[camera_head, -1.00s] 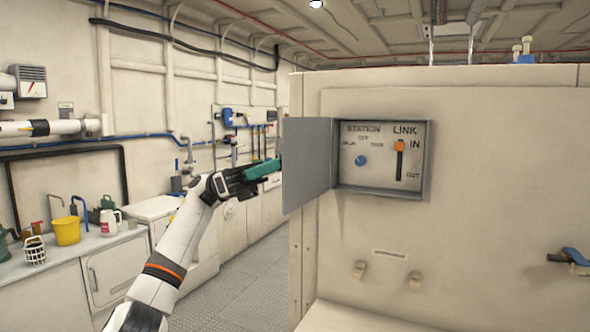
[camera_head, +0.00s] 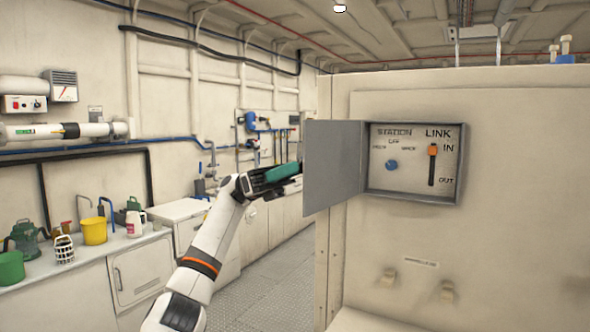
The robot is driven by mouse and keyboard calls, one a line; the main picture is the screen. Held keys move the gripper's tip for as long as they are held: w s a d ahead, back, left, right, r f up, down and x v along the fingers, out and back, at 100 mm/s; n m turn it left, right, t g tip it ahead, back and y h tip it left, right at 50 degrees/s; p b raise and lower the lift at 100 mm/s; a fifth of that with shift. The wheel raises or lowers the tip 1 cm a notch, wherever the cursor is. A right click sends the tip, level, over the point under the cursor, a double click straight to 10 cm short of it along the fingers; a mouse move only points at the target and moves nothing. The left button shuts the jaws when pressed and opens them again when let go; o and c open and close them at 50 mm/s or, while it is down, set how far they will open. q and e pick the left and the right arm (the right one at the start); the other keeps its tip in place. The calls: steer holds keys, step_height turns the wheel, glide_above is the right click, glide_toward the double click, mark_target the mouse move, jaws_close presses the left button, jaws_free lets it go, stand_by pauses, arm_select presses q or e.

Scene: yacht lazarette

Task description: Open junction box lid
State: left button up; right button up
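The junction box (camera_head: 459,199) is set in the cream panel at the right. Its grey lid (camera_head: 333,168) is swung out to the left on its left side. Inside show a blue knob (camera_head: 391,165) and an orange-topped slider (camera_head: 432,151) at the IN end. My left gripper (camera_head: 296,171), black with green finger parts, is at the lid's free left edge; its tips end at or behind that edge, and I cannot tell whether they touch it. The finger gap is not clear. My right gripper is not in view.
A counter at the left (camera_head: 75,260) holds a yellow bucket (camera_head: 94,231), a white jug (camera_head: 134,224), a basket and green cans. A metal-floored aisle (camera_head: 268,283) runs between counter and panel.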

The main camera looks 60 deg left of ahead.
arm_select(q)
steer(key=v, duration=0.7)
steer(key=shift+a+p, duration=0.25)
steer(key=shift+p, duration=0.1)
stand_by(0.6)
